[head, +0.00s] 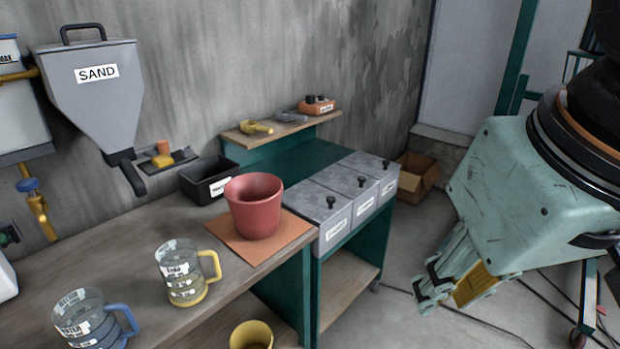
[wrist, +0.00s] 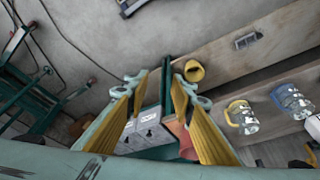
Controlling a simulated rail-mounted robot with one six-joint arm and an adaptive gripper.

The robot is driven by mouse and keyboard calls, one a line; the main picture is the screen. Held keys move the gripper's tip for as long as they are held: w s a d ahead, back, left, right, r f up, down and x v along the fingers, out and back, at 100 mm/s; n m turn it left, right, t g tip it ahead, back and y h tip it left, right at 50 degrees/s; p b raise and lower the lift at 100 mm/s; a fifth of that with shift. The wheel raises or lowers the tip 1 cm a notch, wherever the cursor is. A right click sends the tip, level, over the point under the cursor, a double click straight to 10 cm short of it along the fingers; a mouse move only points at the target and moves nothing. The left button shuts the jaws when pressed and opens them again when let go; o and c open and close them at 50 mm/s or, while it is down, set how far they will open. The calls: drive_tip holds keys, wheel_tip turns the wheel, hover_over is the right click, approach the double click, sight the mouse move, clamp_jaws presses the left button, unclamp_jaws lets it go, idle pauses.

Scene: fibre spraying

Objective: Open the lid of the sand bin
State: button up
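Three grey lidded bins stand in a row in the green bench; each lid has a black knob and each front a white label too small to read. They are a near bin (head: 325,214), a middle bin (head: 361,191) and a far bin (head: 387,176). All lids look shut. I cannot tell which is the sand bin. A grey hopper (head: 97,88) marked SAND hangs on the wall. My gripper (head: 450,287) is right of the bins, apart from them. In the wrist view, my gripper (wrist: 162,82) has its yellow-padded fingers apart, with no object held between them.
A red pot (head: 254,208) stands on an orange mat beside the near bin. Two measuring jugs, with a yellow handle (head: 185,272) and a blue handle (head: 92,320), stand on the wooden table. A cardboard box (head: 416,175) lies behind the bins. Cables cross the floor at right.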

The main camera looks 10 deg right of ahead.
drive_tip(key=shift+o, duration=0.4)
drive_tip(key=shift+o, duration=1.2)
drive_tip(key=w+r+m+g+p, duration=0.1)
drive_tip(key=w+r+p, duration=0.2)
drive_tip(key=w, duration=0.8)
drive_tip(key=w+r+m+p, duration=0.1)
drive_tip(key=w+r+p, duration=0.1)
drive_tip(key=w, duration=0.9)
drive_tip(key=w+r+m+g+p, duration=0.1)
drive_tip(key=w+r+p, duration=0.2)
drive_tip(key=w, duration=0.8)
drive_tip(key=w+f+m+g+p, duration=0.15)
drive_tip(key=w+f, duration=0.25)
drive_tip(key=w, duration=0.5)
drive_tip(key=w+f+m+t+p, duration=0.1)
drive_tip(key=w+f+p, duration=0.25)
drive_tip(key=w, duration=0.65)
drive_tip(key=w+f+m+g+p, duration=0.1)
drive_tip(key=w+f+p, duration=0.2)
drive_tip(key=w+f, duration=0.9)
drive_tip(key=shift+f, duration=0.95)
drive_tip(key=shift+f+m+g, duration=0.15)
drive_tip(key=shift+m+g, duration=0.1)
